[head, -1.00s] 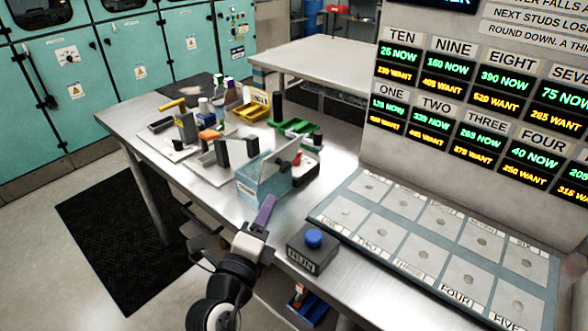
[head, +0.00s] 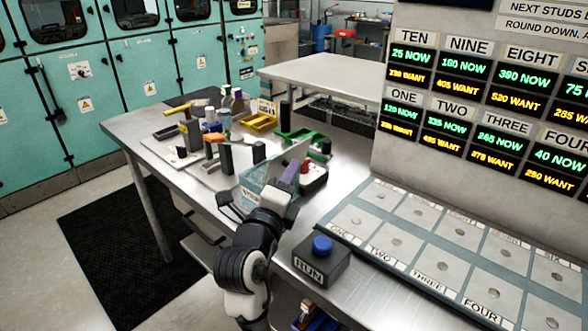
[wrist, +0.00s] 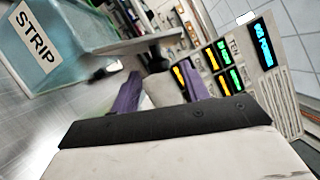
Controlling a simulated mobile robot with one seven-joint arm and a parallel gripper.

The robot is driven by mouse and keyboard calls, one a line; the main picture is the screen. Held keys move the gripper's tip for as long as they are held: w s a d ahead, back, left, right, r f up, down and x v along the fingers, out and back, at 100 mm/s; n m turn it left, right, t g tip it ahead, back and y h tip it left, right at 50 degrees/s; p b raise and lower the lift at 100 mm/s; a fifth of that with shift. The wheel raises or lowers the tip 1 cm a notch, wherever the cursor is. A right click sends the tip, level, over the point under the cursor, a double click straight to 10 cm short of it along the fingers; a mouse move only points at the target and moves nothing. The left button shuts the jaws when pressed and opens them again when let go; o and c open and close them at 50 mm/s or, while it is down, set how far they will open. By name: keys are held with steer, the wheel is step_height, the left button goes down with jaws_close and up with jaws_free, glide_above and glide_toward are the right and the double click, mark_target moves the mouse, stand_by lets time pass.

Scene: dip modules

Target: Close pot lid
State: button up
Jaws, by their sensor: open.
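The pot is a pale blue, see-through box labelled STRIP (head: 252,188) on the near side of the steel table. A thin, pale panel, which looks like its raised lid (head: 294,152), stands tilted up at its back right. My gripper (head: 290,174), with purple fingers, is close to the right side of the box in the head view. In the wrist view the fingers (wrist: 160,88) are apart, and the box (wrist: 50,40) is at upper left. A dark knob on a pale body shows between or behind the fingers; I cannot tell whether they touch it.
A black RUN box with a blue button (head: 322,246) stands right of my arm. A dark item with a red part (head: 313,176) is right of the box. Green (head: 296,137) and yellow trays (head: 258,122) and several bottles stand behind. Numbered pads (head: 440,250) fill the right.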

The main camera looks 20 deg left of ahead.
steer(key=shift+w+a+r+p, duration=0.15)
steer(key=shift+w+p, duration=0.25)
steer(key=shift+w, duration=1.35)
jaws_close()
